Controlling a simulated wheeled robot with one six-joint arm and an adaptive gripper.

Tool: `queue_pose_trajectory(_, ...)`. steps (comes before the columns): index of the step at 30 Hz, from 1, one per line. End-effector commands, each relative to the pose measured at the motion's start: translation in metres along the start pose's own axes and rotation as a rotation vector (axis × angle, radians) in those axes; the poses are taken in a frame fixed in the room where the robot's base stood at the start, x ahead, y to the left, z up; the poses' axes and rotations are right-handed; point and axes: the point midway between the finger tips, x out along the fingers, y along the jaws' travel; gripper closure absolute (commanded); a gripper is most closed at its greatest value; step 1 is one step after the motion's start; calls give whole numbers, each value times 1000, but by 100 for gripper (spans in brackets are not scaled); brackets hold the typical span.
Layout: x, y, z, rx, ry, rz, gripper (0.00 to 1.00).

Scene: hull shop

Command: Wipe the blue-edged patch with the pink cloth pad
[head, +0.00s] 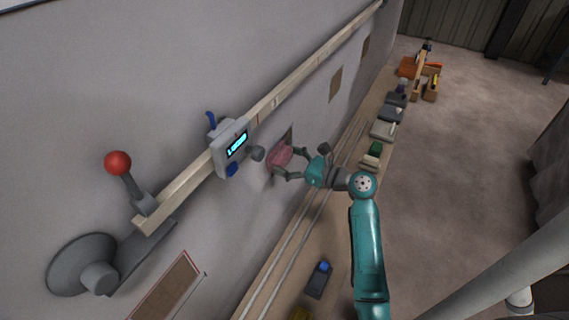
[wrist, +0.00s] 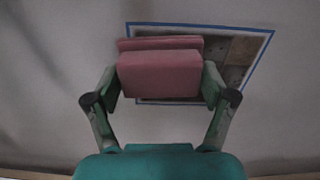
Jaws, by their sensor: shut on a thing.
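The pink cloth pad (wrist: 158,74) is held between the two fingers of my gripper (wrist: 160,85), which is shut on it. In the head view the pad (head: 279,155) is at the grey wall, with my gripper (head: 290,163) coming to it from the right. The blue-edged patch (wrist: 240,60) is on the wall behind the pad in the wrist view. Its right part shows brownish, blotchy squares. The pad hides much of its left and middle. I cannot tell whether the pad touches the wall.
A wooden rail (head: 290,85) runs along the wall, carrying a grey device with a lit display (head: 236,146). A red-knobbed lever (head: 118,163) is at the left. A bench (head: 345,150) below holds several tools and blocks. A red-edged panel (head: 168,290) is lower left.

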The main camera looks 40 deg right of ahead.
Motion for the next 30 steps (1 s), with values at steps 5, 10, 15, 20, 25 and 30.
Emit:
queue_pose_trajectory(5, 0, -8, 0, -1, 0, -1, 48)
queue_pose_trajectory(10, 0, -21, -2, -1, 0, -3, 48)
queue_pose_trajectory(15, 0, -30, -3, -1, 0, -1, 48)
queue_pose_trajectory(20, 0, -34, -4, -1, 0, -1, 48)
queue_pose_trajectory(25, 0, -44, -4, 0, 0, -1, 48)
queue_pose_trajectory(30, 0, -57, -5, 0, 0, -2, 48)
